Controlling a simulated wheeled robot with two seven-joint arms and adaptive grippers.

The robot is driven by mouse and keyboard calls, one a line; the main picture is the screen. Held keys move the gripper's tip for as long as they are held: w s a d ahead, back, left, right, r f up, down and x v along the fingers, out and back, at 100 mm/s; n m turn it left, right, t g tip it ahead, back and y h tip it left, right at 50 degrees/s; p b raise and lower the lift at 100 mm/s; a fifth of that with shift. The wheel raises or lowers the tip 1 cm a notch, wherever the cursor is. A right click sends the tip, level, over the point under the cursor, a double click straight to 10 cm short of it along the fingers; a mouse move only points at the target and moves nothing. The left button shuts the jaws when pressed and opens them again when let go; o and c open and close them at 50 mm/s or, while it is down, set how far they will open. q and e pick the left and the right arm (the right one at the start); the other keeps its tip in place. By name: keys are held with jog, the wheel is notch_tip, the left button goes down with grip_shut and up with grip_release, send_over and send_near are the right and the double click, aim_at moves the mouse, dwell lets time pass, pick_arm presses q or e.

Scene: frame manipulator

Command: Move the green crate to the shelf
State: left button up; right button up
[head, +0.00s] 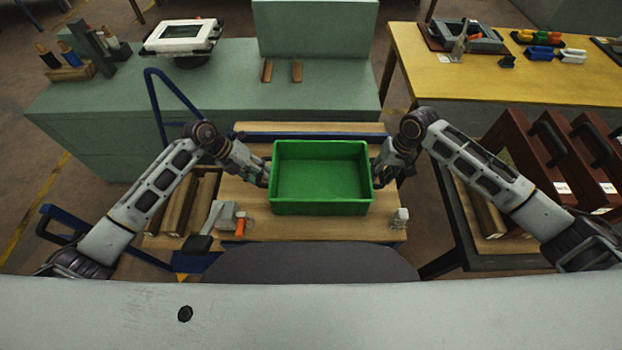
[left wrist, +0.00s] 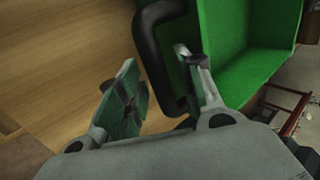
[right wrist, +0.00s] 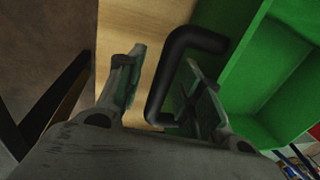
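The green crate (head: 322,207) is empty and sits upright on a wooden-topped cart (head: 300,228) in front of me. A black handle shows on its side in the left wrist view (left wrist: 150,50) and another in the right wrist view (right wrist: 162,85). My left gripper (head: 264,178) is at the crate's left side, its fingers (left wrist: 160,85) apart with the handle between them. My right gripper (head: 378,175) is at the right side, its fingers (right wrist: 162,75) also apart around the handle. I cannot tell which surface is the shelf.
A green workbench (head: 220,95) stands behind. A yellow table (head: 480,75) with tools is at the back right. Brown cases (head: 560,160) stand on a dark-framed stand at the right.

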pick_arm(q)
jog(key=v, duration=1.2)
dwell(0.4)
dwell(0.3)
pick_arm(e)
notch_tip(320, 180, up, 12)
jog(key=d, duration=0.2)
jog(key=shift+f, duration=0.15)
dwell(0.4)
jog(key=shift+d, duration=0.1)
pick_arm(q)
jog(key=shift+s+d, duration=0.1)
pick_arm(e)
jog(key=shift+s, duration=0.1)
dwell(0.4)
